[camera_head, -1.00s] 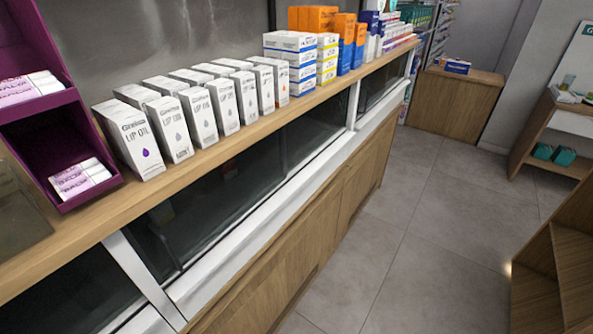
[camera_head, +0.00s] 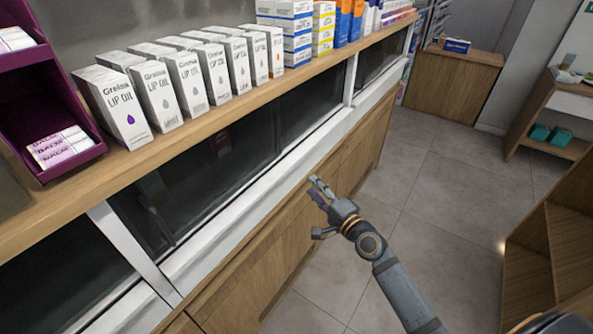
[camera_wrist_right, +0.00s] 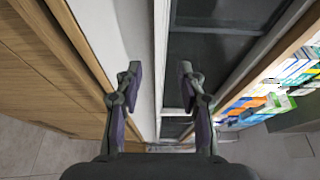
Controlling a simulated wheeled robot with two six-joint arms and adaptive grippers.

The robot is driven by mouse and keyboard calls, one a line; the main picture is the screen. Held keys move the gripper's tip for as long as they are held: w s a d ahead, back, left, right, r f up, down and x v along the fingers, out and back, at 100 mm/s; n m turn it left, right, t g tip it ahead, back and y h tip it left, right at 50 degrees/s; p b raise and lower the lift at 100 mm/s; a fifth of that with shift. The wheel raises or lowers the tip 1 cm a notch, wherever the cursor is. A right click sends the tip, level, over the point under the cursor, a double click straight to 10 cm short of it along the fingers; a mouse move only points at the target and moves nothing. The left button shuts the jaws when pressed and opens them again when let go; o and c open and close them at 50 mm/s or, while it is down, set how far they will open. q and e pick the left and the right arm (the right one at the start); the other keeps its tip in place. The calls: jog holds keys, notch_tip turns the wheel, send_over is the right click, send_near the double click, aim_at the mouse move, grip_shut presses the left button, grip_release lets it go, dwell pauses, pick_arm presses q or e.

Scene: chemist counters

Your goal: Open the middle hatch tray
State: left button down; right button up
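The counter front has dark glass hatches in white frames. The middle hatch (camera_head: 225,175) lies between two white uprights, with a white ledge (camera_head: 255,195) along its lower edge. My right gripper (camera_head: 318,187) is in front of the counter, near the right part of this ledge. In the right wrist view the right gripper (camera_wrist_right: 159,85) has its two fingers apart with nothing between them. The white ledge (camera_wrist_right: 140,55) and the dark glass (camera_wrist_right: 200,60) show beyond the fingers. I cannot tell whether it touches the ledge. My left gripper is not in view.
White lip oil boxes (camera_head: 160,95) and a purple display stand (camera_head: 45,110) stand on the wooden countertop (camera_head: 190,133). Wooden cupboard fronts (camera_head: 270,245) are below the ledge. The tiled floor (camera_head: 440,190) is open; wooden shelves (camera_head: 575,240) stand at the right.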

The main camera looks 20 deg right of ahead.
aim_at(293, 166)
jog(key=x, duration=1)
jog(key=shift+w+f+p, duration=0.1)
jog(key=shift+w+p, duration=0.05)
jog(key=shift+p, duration=0.15)
jog(key=shift+c, duration=0.4)
grip_shut()
